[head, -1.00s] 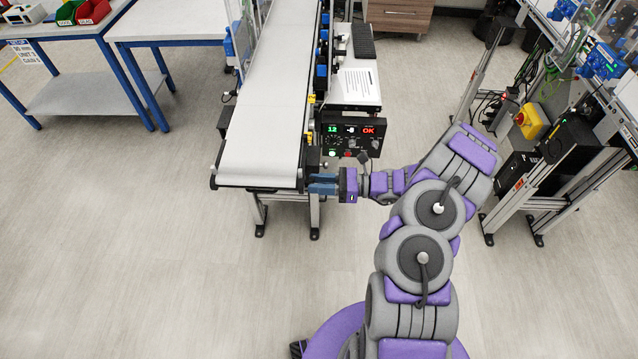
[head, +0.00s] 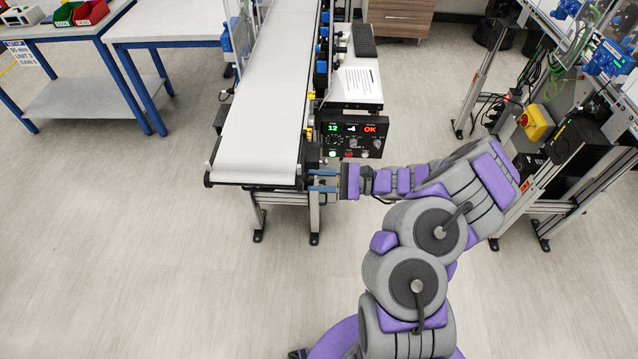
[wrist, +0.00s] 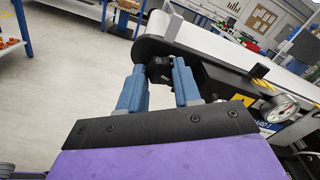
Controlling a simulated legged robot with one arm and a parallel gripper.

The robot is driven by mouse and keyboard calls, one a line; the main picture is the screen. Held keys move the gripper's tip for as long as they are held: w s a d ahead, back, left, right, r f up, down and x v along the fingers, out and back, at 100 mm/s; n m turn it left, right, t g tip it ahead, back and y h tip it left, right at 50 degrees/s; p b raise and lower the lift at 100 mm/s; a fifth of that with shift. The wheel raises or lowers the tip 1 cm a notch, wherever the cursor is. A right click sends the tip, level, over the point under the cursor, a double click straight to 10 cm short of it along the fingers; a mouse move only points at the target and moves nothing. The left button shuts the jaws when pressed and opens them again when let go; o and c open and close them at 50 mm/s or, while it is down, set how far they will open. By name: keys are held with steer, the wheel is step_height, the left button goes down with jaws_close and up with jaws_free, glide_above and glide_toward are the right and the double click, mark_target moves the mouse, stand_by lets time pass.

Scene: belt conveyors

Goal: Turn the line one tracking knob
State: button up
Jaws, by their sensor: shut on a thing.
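The white belt conveyor (head: 262,105) runs away from me, left of centre in the head view. In the wrist view, its rounded end (wrist: 170,30) is just beyond my fingers. My gripper (head: 322,181) is at the near right corner of the conveyor in the head view. In the wrist view, my gripper (wrist: 160,80) has its two blue fingers on either side of a small black knob (wrist: 158,68), shut on it. The fingers hide part of the knob's sides. I cannot read any mark on it.
A control box (head: 352,136) with green and red displays hangs right of the conveyor. A round dial (wrist: 282,108) shows beside the belt frame in the wrist view. Blue-legged tables (head: 170,25) stand at the left, and a machine frame (head: 540,130) at the right. The floor between is clear.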

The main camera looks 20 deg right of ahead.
steer(key=shift+n, duration=0.4)
steer(key=o, duration=0.8)
steer(key=shift+w+d+f, duration=0.1)
steer(key=shift+d, duration=0.1)
steer(key=p+v, duration=0.2)
steer(key=v, duration=1.5)
steer(key=shift+d, duration=0.15)
